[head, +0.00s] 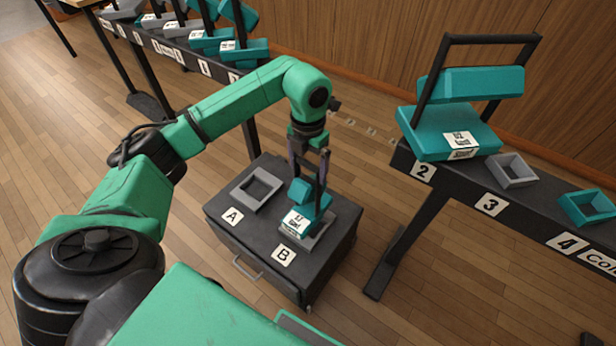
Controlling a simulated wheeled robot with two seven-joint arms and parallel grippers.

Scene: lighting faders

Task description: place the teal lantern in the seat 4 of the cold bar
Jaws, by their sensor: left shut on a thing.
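My left gripper (309,168) is shut on a small teal lantern (308,205) with a white label, at its upper part. The lantern is at seat B of a dark case, at or just above a grey square frame (322,236); I cannot tell whether it touches. Seat 4 (588,207) of the cold bar (530,222), at the right, is an empty teal square frame behind the tag "4". My right gripper is not in view.
Seat 2 of the bar holds a larger-looking teal lantern (447,132) with a tall dark handle. Seat 3 (511,170) is an empty grey frame. The case (225,205) has an empty grey frame at A (257,190). Another bar (190,57) with lanterns stands at the back left.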

